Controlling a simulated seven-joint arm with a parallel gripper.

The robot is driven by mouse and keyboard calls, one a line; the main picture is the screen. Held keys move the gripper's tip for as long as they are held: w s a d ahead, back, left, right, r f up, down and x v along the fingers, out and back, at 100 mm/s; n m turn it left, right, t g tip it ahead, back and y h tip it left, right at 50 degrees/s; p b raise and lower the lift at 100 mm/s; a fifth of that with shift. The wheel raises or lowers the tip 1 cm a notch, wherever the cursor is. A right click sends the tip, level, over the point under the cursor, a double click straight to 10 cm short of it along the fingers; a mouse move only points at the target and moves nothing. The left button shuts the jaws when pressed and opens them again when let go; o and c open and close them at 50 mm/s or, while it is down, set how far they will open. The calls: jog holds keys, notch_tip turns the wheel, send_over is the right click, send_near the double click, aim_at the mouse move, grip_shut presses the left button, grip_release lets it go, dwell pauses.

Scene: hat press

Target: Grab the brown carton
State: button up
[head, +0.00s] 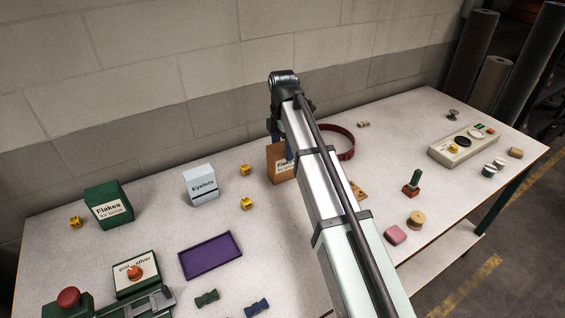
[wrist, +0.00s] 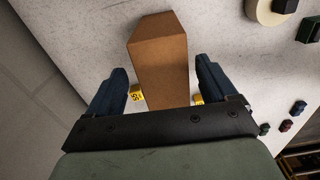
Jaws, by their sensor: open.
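The brown carton (head: 279,163) stands on the table near the wall, partly hidden behind my arm in the head view, with part of a white label showing. In the wrist view the brown carton (wrist: 161,62) lies between my two blue fingers, with a gap on each side. My gripper (wrist: 162,75) is open around the carton, and its fingers look apart from it. In the head view my gripper (head: 289,148) is mostly hidden by my own arm at the carton.
A white Eyelets box (head: 201,185), a green Flakes box (head: 109,205) and yellow cubes (head: 246,203) stand to the left. A purple tray (head: 210,256) lies in front. A red band (head: 343,141) is right of the carton.

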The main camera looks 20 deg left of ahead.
aim_at(282, 158)
jog(key=shift+s+f, duration=0.2)
jog(key=shift+f, duration=2.55)
jog(key=shift+c, duration=0.3)
jog(key=c, duration=1.2)
